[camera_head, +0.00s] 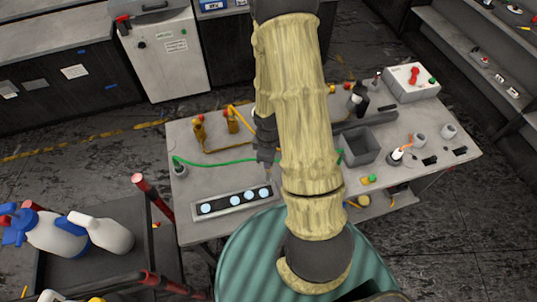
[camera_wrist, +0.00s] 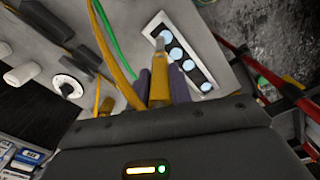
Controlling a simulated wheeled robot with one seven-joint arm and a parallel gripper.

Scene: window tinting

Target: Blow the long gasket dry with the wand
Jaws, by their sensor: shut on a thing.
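A long dark strip, which I take to be the long gasket (camera_head: 218,206), lies in a pale frame at the table's front left. Several round pale blue spots sit along it. It also shows in the wrist view (camera_wrist: 188,67). My gripper (camera_wrist: 160,88) is shut on the yellow wand (camera_wrist: 160,86), whose grey tip points toward the strip's upper end in that view. In the head view my gripper (camera_head: 267,158) is above the table, behind the strip's right end. The wand is hardly visible there. I cannot tell the gap between tip and strip.
A green hose (camera_head: 215,162) and yellow hoses (camera_head: 240,117) cross the grey table (camera_head: 190,225) near my gripper. A grey open bin (camera_head: 358,147) and a box with a red button (camera_head: 411,82) stand right. A cart with spray bottles (camera_head: 105,235) is at left.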

